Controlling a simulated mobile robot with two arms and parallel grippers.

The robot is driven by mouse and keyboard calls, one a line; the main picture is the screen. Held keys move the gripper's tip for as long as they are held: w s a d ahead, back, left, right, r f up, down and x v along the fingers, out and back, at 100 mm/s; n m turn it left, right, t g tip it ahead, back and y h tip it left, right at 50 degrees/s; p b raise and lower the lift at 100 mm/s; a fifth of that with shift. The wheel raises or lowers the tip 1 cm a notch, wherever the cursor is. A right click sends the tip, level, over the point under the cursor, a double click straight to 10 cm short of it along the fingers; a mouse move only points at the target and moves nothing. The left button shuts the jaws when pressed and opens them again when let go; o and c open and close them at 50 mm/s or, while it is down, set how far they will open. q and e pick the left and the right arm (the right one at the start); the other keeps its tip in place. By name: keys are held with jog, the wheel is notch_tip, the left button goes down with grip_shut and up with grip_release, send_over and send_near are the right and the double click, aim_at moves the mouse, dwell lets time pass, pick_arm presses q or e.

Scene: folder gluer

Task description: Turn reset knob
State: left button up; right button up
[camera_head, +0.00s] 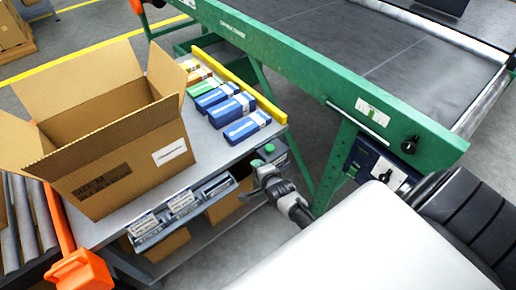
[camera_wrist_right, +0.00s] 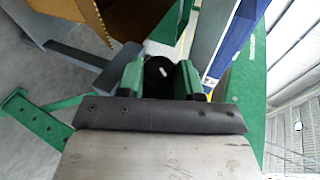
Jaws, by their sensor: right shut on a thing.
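My right gripper (camera_head: 263,156) is at the near edge of the grey table, beside a small dark grey control box (camera_head: 279,151). In the right wrist view, the green finger pads of my right gripper (camera_wrist_right: 159,78) are shut on a round black knob (camera_wrist_right: 160,69) with a small white mark on its face. The knob sits between the pads, and its sides are partly hidden by them. In the head view the gripper hides the knob. My left gripper is not in view.
An open cardboard box (camera_head: 120,160) stands on the table, with several blue cartons (camera_head: 226,108) and a yellow bar (camera_head: 240,82) behind. Label holders (camera_head: 183,203) line the front edge. The green machine frame (camera_head: 330,75) is close by, with a separate black knob (camera_head: 410,144).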

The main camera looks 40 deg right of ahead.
jog(key=shift+w+a+r+n+g+p, duration=0.1)
jog(key=shift+r+n+g+p, duration=0.1)
jog(key=shift+g+p, duration=1.95)
jog(key=shift+w+a+r+n+g+p, duration=0.1)
jog(key=shift+n+g+p, duration=0.1)
jog(key=shift+g+p, duration=1.95)
jog(key=shift+f+p, duration=0.1)
jog(key=shift+p, duration=0.2)
jog(key=o, duration=0.9)
jog(key=shift+d, duration=0.1)
jog(key=shift+w+t, duration=0.1)
jog(key=shift+t, duration=0.2)
jog(key=shift+r, duration=0.25)
